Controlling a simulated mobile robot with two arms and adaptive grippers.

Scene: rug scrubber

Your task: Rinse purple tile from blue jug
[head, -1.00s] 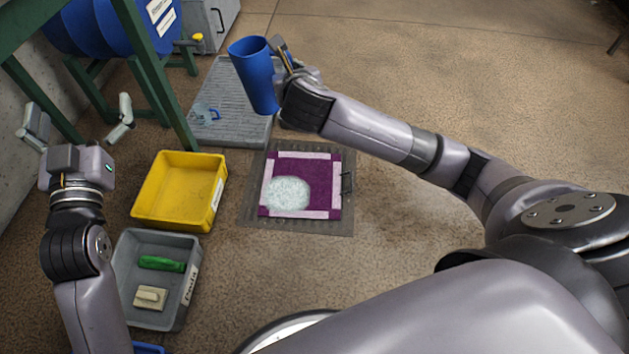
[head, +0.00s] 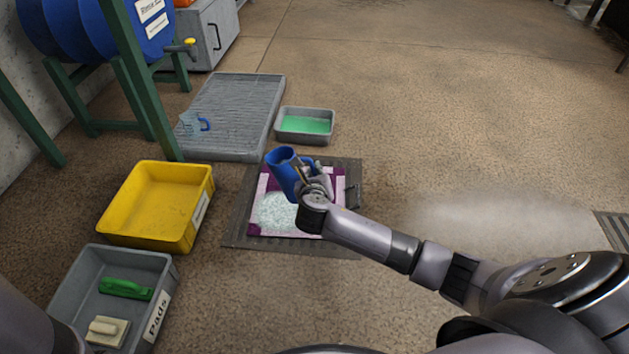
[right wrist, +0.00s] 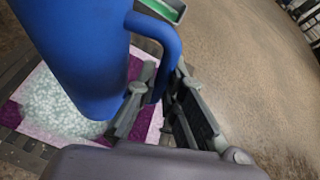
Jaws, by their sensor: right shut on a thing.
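The blue jug (head: 281,172) is in my right gripper (head: 308,178), which is shut on its handle. The jug hangs over the purple tile (head: 337,172), leaning a little to the left in the head view. The tile has a pale pink border and lies on a dark grate. A whitish foamy patch (head: 277,213) covers its left and middle part. In the right wrist view the jug (right wrist: 80,55) hides much of the tile and foam. No water stream shows. My left gripper is out of view.
A grey tray with green liquid (head: 304,124) stands behind the grate. A ribbed grey mat (head: 240,105) holds a small clear cup (head: 190,123). A yellow bin (head: 150,235) and a grey pads bin (head: 165,272) stand left. Floor to the right is open.

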